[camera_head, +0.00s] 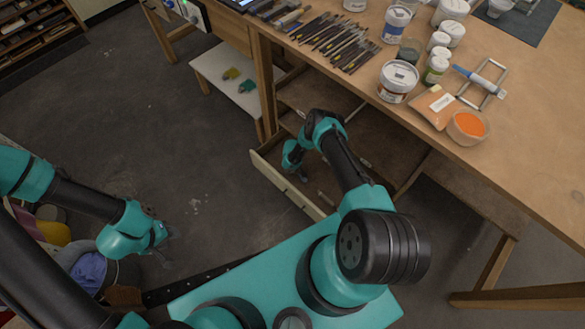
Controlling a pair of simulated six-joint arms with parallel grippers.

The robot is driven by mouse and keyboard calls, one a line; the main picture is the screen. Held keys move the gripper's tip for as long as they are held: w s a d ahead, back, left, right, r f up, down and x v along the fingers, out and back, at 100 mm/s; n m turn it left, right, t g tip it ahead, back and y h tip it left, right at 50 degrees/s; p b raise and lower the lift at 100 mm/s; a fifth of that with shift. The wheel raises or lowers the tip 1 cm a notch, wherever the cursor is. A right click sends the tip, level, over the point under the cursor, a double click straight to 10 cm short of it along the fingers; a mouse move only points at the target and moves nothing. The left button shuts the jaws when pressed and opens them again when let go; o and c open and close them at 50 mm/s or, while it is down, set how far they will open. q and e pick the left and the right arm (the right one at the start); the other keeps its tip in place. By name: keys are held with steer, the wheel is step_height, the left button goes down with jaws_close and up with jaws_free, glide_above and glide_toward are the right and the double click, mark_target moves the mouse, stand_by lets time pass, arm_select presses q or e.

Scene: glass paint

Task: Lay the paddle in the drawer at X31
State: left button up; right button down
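An open wooden drawer (283,184) juts out from under the workbench. I see no label on it. My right arm reaches over the drawer, and its gripper (302,177) points down inside or just above it. The fingers are small and dark there, so I cannot tell whether they are open or hold anything. My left gripper (166,234) hangs low at the left, above the floor and apart from the drawer. Its dark fingertips blend into the floor. I cannot pick out the paddle with certainty; many long tools (340,42) lie on the bench.
The wooden workbench (545,150) carries jars, a bowl of orange powder (467,127) and a blue-handled tool (478,80). A white low shelf (222,72) stands left of the drawer. A bin with blue cloth (88,272) is at lower left. The floor between is clear.

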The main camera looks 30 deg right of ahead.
steer(key=shift+f, duration=0.5)
stand_by(0.6)
steer(key=shift+r, duration=0.15)
stand_by(0.3)
steer(key=shift+c, duration=1.3)
jaws_free()
steer(key=shift+r, duration=4)
steer(key=shift+w, duration=0.1)
